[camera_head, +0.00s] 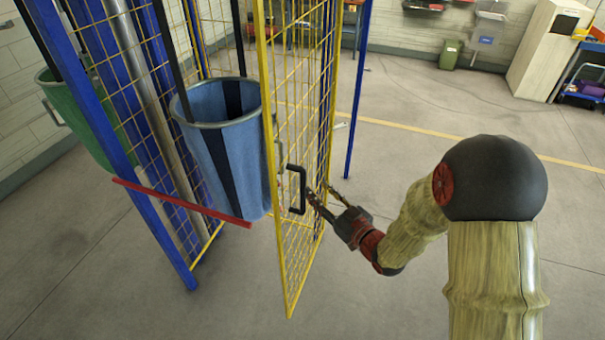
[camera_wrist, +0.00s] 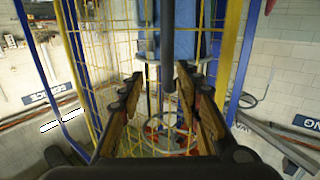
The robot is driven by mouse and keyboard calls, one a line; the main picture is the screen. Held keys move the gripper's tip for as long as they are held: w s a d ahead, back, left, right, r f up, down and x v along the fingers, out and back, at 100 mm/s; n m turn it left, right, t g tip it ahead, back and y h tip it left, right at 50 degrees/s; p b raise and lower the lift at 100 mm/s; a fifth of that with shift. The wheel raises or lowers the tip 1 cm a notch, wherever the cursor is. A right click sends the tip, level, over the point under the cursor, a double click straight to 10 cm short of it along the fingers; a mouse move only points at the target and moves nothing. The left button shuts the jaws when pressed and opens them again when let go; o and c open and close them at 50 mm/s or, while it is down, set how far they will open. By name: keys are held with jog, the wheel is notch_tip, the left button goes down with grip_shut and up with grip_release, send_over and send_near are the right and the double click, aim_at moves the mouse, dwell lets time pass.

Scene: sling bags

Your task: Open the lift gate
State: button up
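The lift gate (camera_head: 300,130) is a tall yellow mesh panel in the middle of the head view. Its near edge stands apart from the blue post (camera_head: 160,220) on the left. A black D-shaped handle (camera_head: 297,190) sits on the gate near that edge. My gripper (camera_head: 321,193) is just right of the handle, its two fingers spread. In the wrist view my gripper (camera_wrist: 158,75) is open, and a dark upright bar (camera_wrist: 167,32), apparently the handle, shows between the fingertips. I cannot tell whether either finger touches it.
A blue bin (camera_head: 230,150) is behind the gate and a green bin (camera_head: 95,130) is at the left. A red bar (camera_head: 180,203) sticks out from the left post. A blue post (camera_head: 357,90) stands right of the gate. The floor in front is clear.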

aim_at(305, 182)
jog(key=shift+y, duration=0.4)
jog(key=x, duration=0.7)
jog(key=shift+a+r+p, duration=0.1)
jog(key=shift+a+p, duration=0.2)
jog(key=shift+a, duration=0.3)
jog(key=shift+s, duration=0.1)
jog(key=shift+c, duration=0.7)
grip_shut()
